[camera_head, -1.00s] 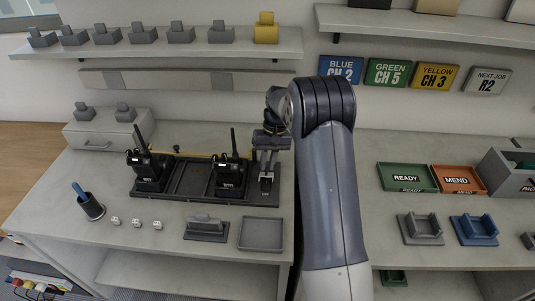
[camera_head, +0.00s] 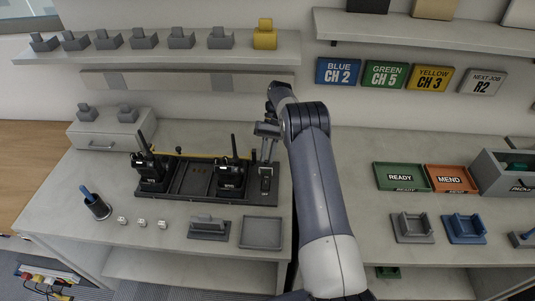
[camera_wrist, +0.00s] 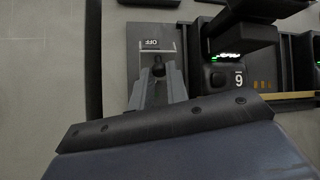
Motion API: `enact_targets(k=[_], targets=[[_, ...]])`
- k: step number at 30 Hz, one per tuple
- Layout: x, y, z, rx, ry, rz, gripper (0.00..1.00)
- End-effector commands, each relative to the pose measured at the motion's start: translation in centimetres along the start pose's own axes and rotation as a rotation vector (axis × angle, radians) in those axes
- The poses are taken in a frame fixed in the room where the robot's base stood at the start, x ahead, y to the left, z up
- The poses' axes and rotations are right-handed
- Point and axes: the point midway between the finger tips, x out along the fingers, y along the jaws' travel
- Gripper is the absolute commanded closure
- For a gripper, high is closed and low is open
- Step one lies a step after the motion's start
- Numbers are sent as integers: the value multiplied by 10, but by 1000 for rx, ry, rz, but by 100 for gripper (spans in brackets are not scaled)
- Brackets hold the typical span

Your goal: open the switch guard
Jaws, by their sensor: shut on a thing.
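The switch unit (camera_head: 265,184) is at the right end of the dark charger rack. In the wrist view an OFF label (camera_wrist: 152,44) shows on it, read upside down. The pale switch guard (camera_wrist: 141,46) is around that label's edge. My gripper (camera_wrist: 158,72) is at the guard, its fingers closed on a small dark part of it; the exact contact is partly hidden by the fingers. In the head view my gripper (camera_head: 267,131) reaches over the back of the switch unit.
Two radios (camera_head: 153,172) (camera_head: 230,175) with upright antennas stand in the rack (camera_head: 196,181), one close left of the switch. A grey tray (camera_head: 262,232) lies in front. The READY tray (camera_head: 400,178) is to the right. A shelf (camera_head: 170,50) hangs above.

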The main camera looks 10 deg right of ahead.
Motion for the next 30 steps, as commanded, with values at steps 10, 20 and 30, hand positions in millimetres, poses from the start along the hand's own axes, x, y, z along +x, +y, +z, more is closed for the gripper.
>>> enact_targets(k=[10,20,30], targets=[[0,0,-1,1,-3,-2,100],[0,0,-1,1,-4,-2,67],[0,0,0,0,-1,-1,63]])
